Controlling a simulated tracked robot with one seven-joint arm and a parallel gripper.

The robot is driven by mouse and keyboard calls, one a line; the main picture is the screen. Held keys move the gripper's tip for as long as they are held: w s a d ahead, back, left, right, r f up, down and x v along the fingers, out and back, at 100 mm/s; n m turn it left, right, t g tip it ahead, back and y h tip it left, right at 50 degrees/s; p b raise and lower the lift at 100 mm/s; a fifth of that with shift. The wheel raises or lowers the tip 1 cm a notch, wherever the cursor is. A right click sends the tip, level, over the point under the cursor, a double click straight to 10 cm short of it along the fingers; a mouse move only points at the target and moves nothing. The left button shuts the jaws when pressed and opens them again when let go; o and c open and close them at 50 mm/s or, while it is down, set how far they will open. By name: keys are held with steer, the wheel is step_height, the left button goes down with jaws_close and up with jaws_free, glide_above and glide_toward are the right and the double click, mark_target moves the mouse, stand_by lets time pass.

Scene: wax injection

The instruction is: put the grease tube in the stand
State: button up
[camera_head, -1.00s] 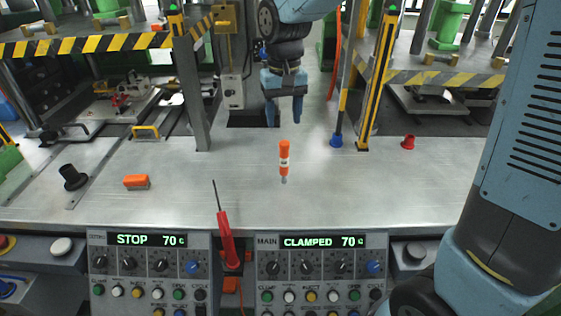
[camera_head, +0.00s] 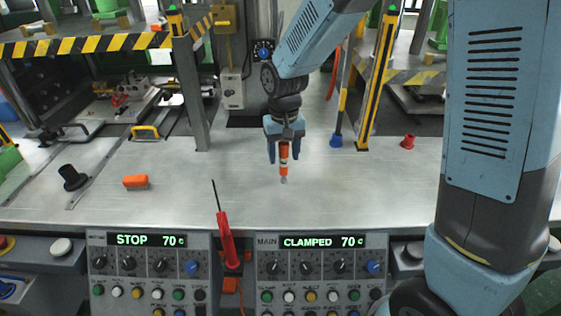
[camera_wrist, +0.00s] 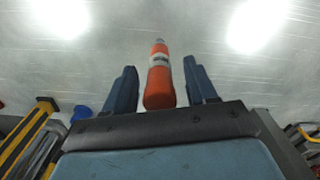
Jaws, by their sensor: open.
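The grease tube (camera_head: 283,168) is orange with a pale label band and a narrow grey tip that points toward the front edge of the metal table. My gripper (camera_head: 284,156) is open at the tube's far end, one finger on each side. In the wrist view the tube (camera_wrist: 159,78) shows between the two spread fingers (camera_wrist: 160,85), with a gap on both sides. A small red cup-like piece (camera_head: 408,142) stands on the table to the right; I cannot tell if it is the stand.
An orange block (camera_head: 136,182) and a black knob (camera_head: 71,177) are at the left. A red probe (camera_head: 227,240) rises at the front between control panels. The middle table is mostly clear.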

steer(key=shift+f, duration=1.2)
steer(key=shift+c, duration=0.3)
jaws_close()
